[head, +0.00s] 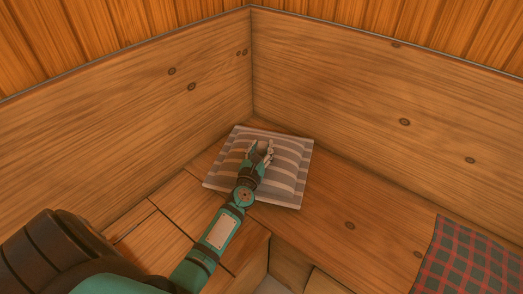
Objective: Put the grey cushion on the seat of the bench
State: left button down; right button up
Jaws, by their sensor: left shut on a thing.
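The grey cushion (285,182), with pale and darker stripes, is at the inner corner of the wooden bench. It lies roughly flat over the bench seat (345,215); I cannot tell whether it fully rests on it. My left gripper (260,150) reaches over the cushion from the lower left and is shut on it; its fingers and wrist hide part of the cushion's middle. My right gripper is not in view.
High wooden backs (390,110) enclose the corner on both sides. A red and green plaid cloth (468,262) lies on the seat at the lower right. The seat between cushion and cloth is bare. The seat's front inner edge is at bottom centre.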

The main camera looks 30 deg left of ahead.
pick_arm(q)
jog(key=shift+r, duration=0.1)
jog(key=c, duration=0.8)
grip_release()
